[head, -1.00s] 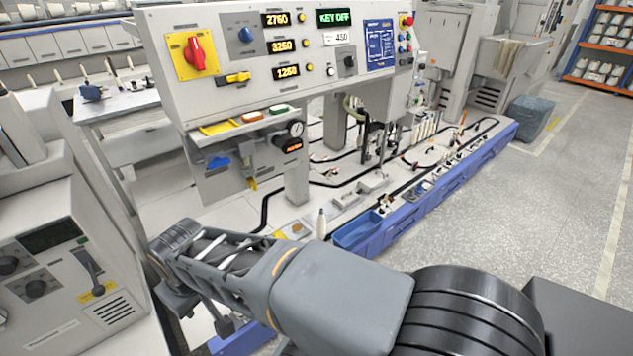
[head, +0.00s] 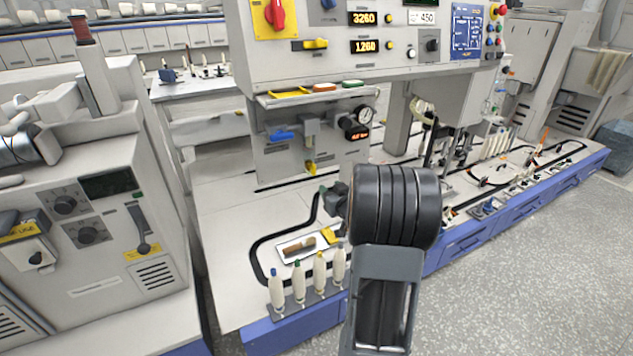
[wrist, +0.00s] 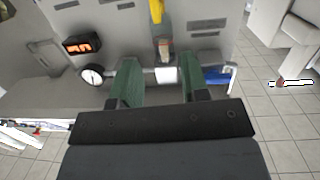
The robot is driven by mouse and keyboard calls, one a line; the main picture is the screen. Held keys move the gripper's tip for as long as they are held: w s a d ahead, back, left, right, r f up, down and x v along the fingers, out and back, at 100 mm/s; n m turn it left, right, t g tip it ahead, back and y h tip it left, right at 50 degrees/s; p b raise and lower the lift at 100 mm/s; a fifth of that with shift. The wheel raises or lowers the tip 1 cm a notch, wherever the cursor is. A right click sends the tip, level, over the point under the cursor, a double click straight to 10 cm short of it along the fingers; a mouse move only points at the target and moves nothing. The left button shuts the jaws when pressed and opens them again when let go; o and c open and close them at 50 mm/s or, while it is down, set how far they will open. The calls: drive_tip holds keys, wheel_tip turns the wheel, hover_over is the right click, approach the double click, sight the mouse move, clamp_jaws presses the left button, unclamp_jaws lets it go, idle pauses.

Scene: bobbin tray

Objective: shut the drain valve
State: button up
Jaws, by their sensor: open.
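A yellow valve handle (head: 310,168) hangs vertically below a grey pipe fitting on the panel under the console. A blue valve handle (head: 282,136) lies level to its left. No readable label tells which is the drain valve. The wrist view is upside down: the yellow handle (wrist: 156,11) is at the top and the blue handle (wrist: 217,76) at the right. My gripper (wrist: 160,64) is open, its green fingers apart with the grey fitting visible between them. The yellow handle is beyond the fingertips, apart from them. In the head view my arm hides most of the gripper.
A pressure gauge (head: 366,117) and red display (head: 356,134) sit right of the valves. Several white bobbins (head: 298,281) stand at the bench's front. A grey machine (head: 90,230) stands to the left. The white bench top below the panel has free room.

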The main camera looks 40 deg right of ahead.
sight(315, 170)
drive_tip(key=shift+t+y, duration=0.3)
drive_tip(key=shift+t, duration=0.4)
drive_tip(key=w+d, duration=0.1)
drive_tip(key=w, duration=0.3)
drive_tip(key=w+d+f+b, duration=0.1)
drive_tip(key=w, duration=0.3)
drive_tip(key=w+d+b, duration=0.1)
drive_tip(key=w, duration=0.4)
drive_tip(key=shift+d+f, duration=0.2)
clamp_jaws()
